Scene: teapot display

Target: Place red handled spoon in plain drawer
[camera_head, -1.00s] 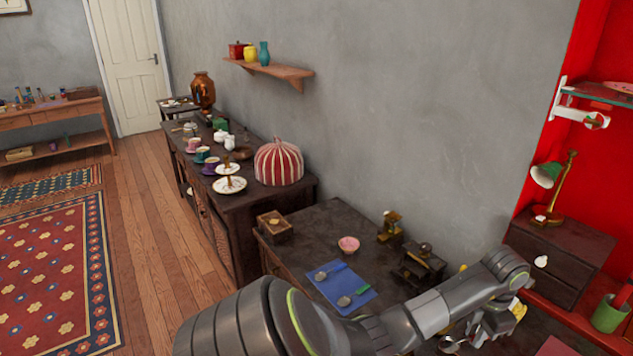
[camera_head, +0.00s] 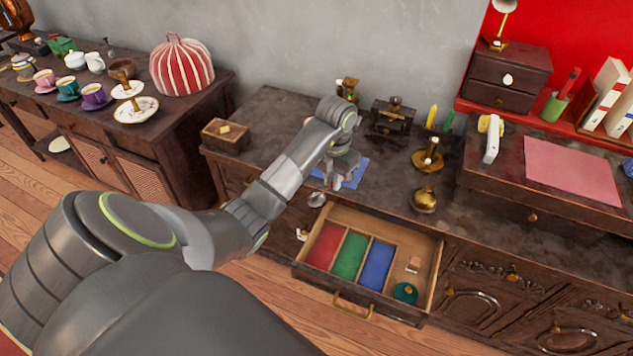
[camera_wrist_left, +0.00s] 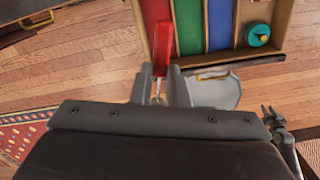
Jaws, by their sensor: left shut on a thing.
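The red handled spoon shows in the wrist view as a bright red handle (camera_wrist_left: 162,40) with a thin silver part between the fingers. My left gripper (camera_wrist_left: 161,86) is shut on it. There the handle points up and overlaps the red compartment. In the head view my left arm bends down near the blue mat; the fingertips are unclear, with a silver bowl shape (camera_head: 317,200) beside them. The drawer (camera_head: 336,288) stands open with red, green and blue compartments and, at right, a plain wood compartment (camera_head: 416,245). A dark gripper-like shape (camera_wrist_left: 272,118) is at lower right in the wrist view; its jaws are unclear.
On the tabletop are a wooden box (camera_head: 225,134), a blue mat (camera_head: 355,172), a brass candle holder (camera_head: 428,158) and a brass pot (camera_head: 424,200). Floor is clear before the drawer.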

